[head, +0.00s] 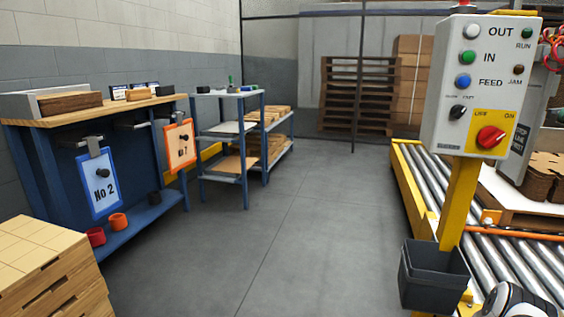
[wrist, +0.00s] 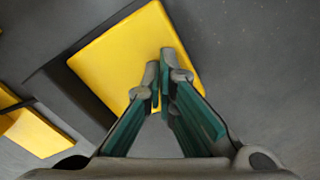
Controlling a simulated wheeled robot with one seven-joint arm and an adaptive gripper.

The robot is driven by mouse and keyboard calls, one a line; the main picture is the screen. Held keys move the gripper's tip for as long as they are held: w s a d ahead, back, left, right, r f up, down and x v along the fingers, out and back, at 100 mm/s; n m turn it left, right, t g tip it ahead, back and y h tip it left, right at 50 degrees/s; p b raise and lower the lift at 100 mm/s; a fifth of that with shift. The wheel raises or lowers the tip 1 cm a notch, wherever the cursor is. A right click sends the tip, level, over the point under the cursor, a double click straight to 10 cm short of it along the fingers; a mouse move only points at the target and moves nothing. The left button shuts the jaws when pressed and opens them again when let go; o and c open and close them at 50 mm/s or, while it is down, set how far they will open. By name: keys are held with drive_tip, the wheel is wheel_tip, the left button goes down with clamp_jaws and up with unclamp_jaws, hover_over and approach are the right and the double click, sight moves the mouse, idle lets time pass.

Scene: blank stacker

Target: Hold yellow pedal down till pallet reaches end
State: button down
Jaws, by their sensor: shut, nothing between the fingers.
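The yellow pedal (wrist: 122,62) is a flat square plate on a dark base, seen in the wrist view only. My gripper (wrist: 160,72) is shut and empty, with its fingertips over the right part of the pedal. I cannot tell whether the fingertips touch the pedal or whether it is pressed down. A pallet (head: 530,205) with brown stacked blanks on it shows at the right edge of the head view, by the roller conveyor (head: 415,190).
A control box (head: 478,85) with OUT, IN and FEED buttons and a red switch stands on a yellow post (head: 458,205), with a grey bin (head: 433,278) below. A second yellow piece (wrist: 35,132) lies left of the pedal. Open floor (head: 290,230) spreads in the middle.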

drive_tip(key=shift+f+b, duration=0.85)
drive_tip(key=shift+b, duration=0.05)
drive_tip(key=shift+r, duration=0.15)
idle(3.9)
wheel_tip(320, 180, up, 9)
drive_tip(key=p, duration=0.6)
drive_tip(key=shift+p, duration=0.3)
